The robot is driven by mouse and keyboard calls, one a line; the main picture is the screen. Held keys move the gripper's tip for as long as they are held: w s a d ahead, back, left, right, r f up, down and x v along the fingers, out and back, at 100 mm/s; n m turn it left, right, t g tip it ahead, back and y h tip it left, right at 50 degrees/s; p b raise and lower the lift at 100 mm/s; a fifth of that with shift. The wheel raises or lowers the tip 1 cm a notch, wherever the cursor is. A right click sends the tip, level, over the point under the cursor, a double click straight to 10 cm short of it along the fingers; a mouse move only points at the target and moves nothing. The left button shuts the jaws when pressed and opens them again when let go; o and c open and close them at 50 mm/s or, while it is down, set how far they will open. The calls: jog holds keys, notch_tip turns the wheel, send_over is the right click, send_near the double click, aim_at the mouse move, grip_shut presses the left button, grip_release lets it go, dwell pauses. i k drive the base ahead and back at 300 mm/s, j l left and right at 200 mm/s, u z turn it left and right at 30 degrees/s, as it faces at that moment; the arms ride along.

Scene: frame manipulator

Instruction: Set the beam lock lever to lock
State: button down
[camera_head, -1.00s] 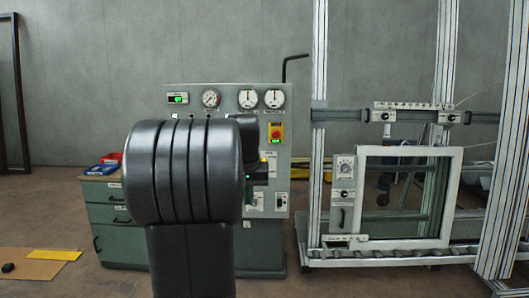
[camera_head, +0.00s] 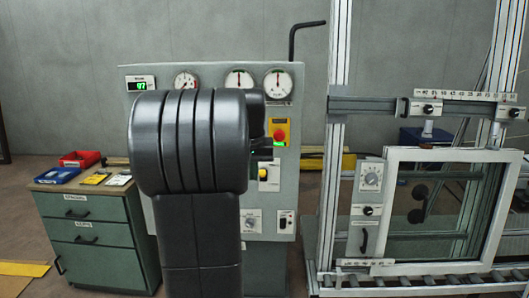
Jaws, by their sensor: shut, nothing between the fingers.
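A horizontal grey beam (camera_head: 375,105) crosses the aluminium frame at the right, with a white scale plate (camera_head: 465,96) on it. A dark knob or small lever (camera_head: 428,109) sits on a light block on the beam, and a similar one (camera_head: 514,113) is farther right. I cannot tell which part is the beam lock lever or its setting. My gripper (camera_head: 262,152) shows only as a small dark part beside my large black arm, in front of the grey-green console. It looks shut and empty, and is left of the beam, apart from it. My arm hides most of it.
The console (camera_head: 308,82) has gauges and a red button (camera_head: 279,135). A green drawer cabinet (camera_head: 90,240) with a red tray (camera_head: 80,159) and blue tray (camera_head: 57,175) stands left. A white-framed glass panel (camera_head: 440,155) hangs below the beam. Upright posts flank it.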

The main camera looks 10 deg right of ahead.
aim_at(262, 173)
jog(key=i+l, duration=0.15)
jog(key=i, duration=0.25)
jog(key=i+l, duration=0.2)
jog(key=i, duration=0.15)
jog(key=i+l, duration=0.15)
jog(key=i, duration=0.25)
